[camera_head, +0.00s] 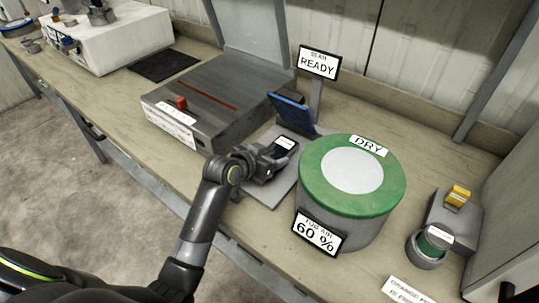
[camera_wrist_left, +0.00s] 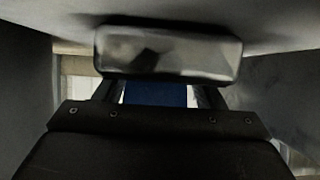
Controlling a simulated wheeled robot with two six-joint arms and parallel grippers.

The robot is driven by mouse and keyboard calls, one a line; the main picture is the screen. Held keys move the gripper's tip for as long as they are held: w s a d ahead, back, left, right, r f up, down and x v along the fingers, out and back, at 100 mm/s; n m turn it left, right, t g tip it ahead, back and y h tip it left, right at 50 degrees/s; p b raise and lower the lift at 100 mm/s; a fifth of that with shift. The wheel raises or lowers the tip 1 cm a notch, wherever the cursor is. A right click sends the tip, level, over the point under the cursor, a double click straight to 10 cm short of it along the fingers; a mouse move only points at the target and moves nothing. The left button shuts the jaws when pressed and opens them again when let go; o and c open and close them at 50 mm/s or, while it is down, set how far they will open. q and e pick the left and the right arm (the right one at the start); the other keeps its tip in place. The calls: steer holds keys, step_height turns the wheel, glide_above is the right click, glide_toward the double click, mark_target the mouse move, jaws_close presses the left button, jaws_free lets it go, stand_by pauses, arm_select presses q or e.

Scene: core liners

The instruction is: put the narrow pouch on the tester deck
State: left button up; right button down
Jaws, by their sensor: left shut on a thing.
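My left gripper (camera_head: 272,161) is shut on a small dark pouch with a white label (camera_head: 286,143). It holds the pouch over the grey deck plate (camera_head: 262,190), close to the blue tilted panel (camera_head: 291,112). I cannot tell whether the pouch touches the deck. In the left wrist view a shiny grey rounded piece (camera_wrist_left: 168,52), likely the pouch, spans the space ahead of the jaws, with blue behind it. The fingers and arm hide part of the pouch and deck. My right gripper is not in view.
A green-lidded drum (camera_head: 311,190) marked DRY and 60 % stands close right of the deck. A grey sealer box (camera_head: 224,113) with a red knob is left. A READY sign (camera_head: 319,63) stands behind. A small cup (camera_head: 427,254) is far right.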

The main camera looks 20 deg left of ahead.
arm_select(q)
steer(key=o, duration=1.1)
steer(key=shift+f, duration=0.1)
steer(key=shift+o, duration=0.2)
steer(key=shift+r, duration=0.2)
steer(key=v, duration=1.2)
steer(key=shift+f, duration=0.1)
